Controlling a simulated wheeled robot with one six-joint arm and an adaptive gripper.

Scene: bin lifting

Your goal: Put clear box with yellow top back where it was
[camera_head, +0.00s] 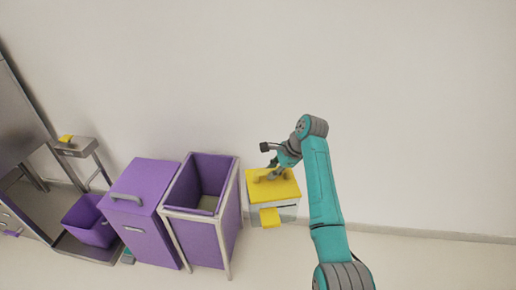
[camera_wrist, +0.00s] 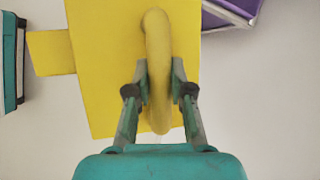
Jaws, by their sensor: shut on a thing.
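The clear box with the yellow top (camera_head: 288,190) is to the right of the open purple bin in the head view. Its yellow lid has a raised yellow handle and a yellow tab (camera_head: 270,217) at the front. My gripper (camera_head: 272,172) is at the handle on top of the lid. In the wrist view the lid (camera_wrist: 104,90) fills the middle, and my gripper (camera_wrist: 159,85) is shut on the curved yellow handle (camera_wrist: 158,40), one finger on each side. The box's clear body is mostly hidden under the lid. I cannot tell whether the box touches the floor.
An open, empty-looking purple bin in a metal frame (camera_head: 222,235) stands just left of the box. Further left are a purple lidded bin (camera_head: 150,200), a small purple tub (camera_head: 92,222) and a grey stand (camera_head: 76,147) with a yellow item. A pale wall is behind; floor at right is clear.

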